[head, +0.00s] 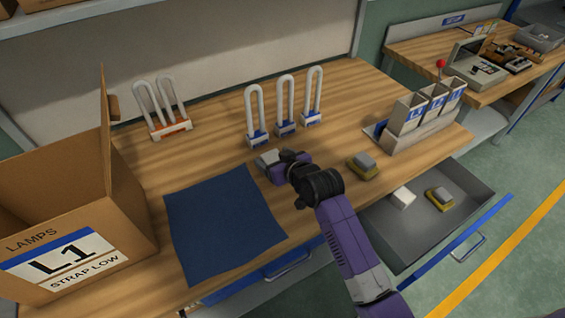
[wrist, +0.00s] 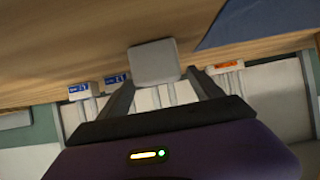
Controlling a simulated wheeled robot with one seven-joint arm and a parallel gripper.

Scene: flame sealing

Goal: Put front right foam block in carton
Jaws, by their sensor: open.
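The large brown carton (head: 75,215), labelled LAMPS L1 STRAP LOW, stands open at the left of the bench with a flap upright; its inside is mostly hidden. A small pale grey block (head: 266,158) lies on the bench just left of my gripper (head: 277,164). In the wrist view the grey block (wrist: 153,60) shows between the open fingers of my gripper (wrist: 159,80), at or just beyond their tips. I cannot tell whether they touch it. A white block (head: 403,197) lies in the open drawer. I cannot tell which block is the front right foam block.
A blue mat (head: 225,220) lies between carton and gripper. White U-shaped lamps (head: 285,105) stand behind, with more in an orange-based holder (head: 168,122). Grey-and-yellow items lie on the bench (head: 362,166) and in the drawer (head: 439,199). A rack of labelled boxes (head: 420,120) stands right.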

